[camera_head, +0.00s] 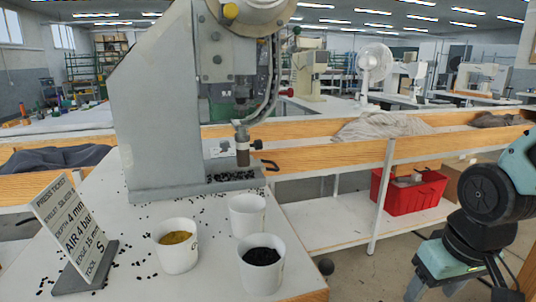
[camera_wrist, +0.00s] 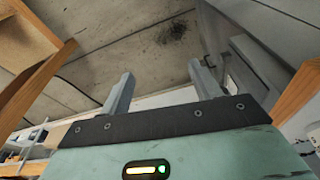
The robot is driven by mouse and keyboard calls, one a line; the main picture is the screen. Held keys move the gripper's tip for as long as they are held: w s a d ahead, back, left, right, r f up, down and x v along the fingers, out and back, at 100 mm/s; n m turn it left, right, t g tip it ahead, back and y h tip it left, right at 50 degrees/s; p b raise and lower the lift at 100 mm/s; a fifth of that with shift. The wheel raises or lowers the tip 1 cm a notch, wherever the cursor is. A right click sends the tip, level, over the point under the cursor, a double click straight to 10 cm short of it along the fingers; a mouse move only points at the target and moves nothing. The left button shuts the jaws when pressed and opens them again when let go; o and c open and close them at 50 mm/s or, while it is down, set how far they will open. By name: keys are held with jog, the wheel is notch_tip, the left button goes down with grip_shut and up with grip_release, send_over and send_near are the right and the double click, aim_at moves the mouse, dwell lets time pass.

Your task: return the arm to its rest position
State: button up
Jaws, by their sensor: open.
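My gripper (camera_wrist: 161,70) shows in the wrist view with its two grey fingers wide apart and nothing between them. Behind the fingers is a bare grey concrete-like surface with a dark stain. In the head view my teal and black arm (camera_head: 484,192) is folded at the right edge, well to the right of the press table and apart from it. I cannot make out the gripper's fingers in the head view.
The grey eyelet press (camera_head: 160,110) stands on a white table. A cup of yellow bits (camera_head: 174,260), an empty-looking white cup (camera_head: 247,229), a cup of black bits (camera_head: 250,284) and a sign (camera_head: 72,222) stand before it. A red crate (camera_head: 405,197) sits on a low shelf near my arm.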

jog(key=s+a+r+n+g, duration=0.2)
jog(key=s+a+n, duration=0.4)
jog(key=s+a, duration=0.6)
notch_tip(320, 180, up, 15)
jog(key=a+p, duration=0.1)
jog(key=p, duration=1.4)
jog(key=shift+w, duration=0.25)
